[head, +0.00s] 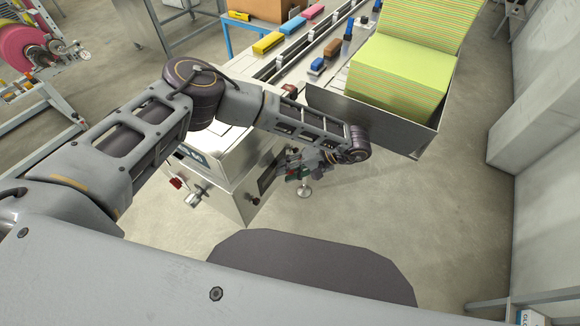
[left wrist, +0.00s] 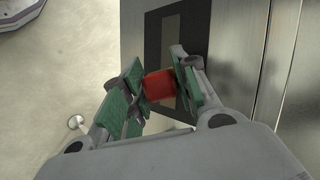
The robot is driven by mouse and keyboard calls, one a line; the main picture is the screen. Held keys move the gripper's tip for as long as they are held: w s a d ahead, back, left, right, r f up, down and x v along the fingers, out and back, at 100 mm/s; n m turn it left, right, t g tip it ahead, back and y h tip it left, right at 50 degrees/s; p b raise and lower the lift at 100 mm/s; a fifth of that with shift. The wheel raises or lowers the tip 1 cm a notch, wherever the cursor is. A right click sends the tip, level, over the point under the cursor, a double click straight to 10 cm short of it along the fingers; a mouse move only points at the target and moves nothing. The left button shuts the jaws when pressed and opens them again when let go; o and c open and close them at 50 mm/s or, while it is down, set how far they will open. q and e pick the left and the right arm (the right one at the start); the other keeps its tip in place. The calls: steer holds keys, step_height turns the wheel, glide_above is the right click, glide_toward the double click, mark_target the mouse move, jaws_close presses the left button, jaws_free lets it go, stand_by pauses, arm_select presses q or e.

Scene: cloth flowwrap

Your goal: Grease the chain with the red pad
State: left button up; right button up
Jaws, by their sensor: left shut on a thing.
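My left gripper (left wrist: 158,88) is shut on a red pad (left wrist: 159,85), held between its green-faced fingers. In the left wrist view a dark upright slot (left wrist: 171,45) in a grey metal panel lies behind the pad; I cannot tell whether pad and slot touch. In the head view my left gripper (head: 302,170) is beside the front end of the machine (head: 232,180), near a dark opening in its side. The pad is hard to make out there. No chain can be made out in either view. My right gripper is not in view.
A conveyor (head: 290,52) with several coloured packs runs to the back. A metal bin (head: 385,125) with stacked yellow-green sheets (head: 400,75) stands right of my left forearm. A red knob (head: 175,183) sticks out at the machine's front left. The floor at right is clear.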

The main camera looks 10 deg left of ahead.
arm_select(q)
steer(key=shift+s+a, duration=0.1)
steer(key=shift+s, duration=0.05)
steer(key=s+p, duration=0.1)
steer(key=s+a+p, duration=0.1)
steer(key=s, duration=0.1)
steer(key=shift+s, duration=0.3)
stand_by(0.3)
stand_by(0.4)
steer(key=shift+s+a+p, duration=0.25)
steer(key=shift+s, duration=0.35)
steer(key=shift+s+a+p, duration=0.2)
steer(key=shift+s+a, duration=0.05)
steer(key=shift+s, duration=0.35)
steer(key=shift+s+a+p, duration=0.25)
steer(key=shift+s, duration=0.35)
steer(key=shift+w+b, duration=0.2)
steer(key=shift+b, duration=0.1)
steer(key=w+b, duration=0.1)
steer(key=w+d+b, duration=0.1)
steer(key=w+b, duration=0.1)
steer(key=shift+w+d, duration=0.15)
steer(key=shift+d, duration=0.05)
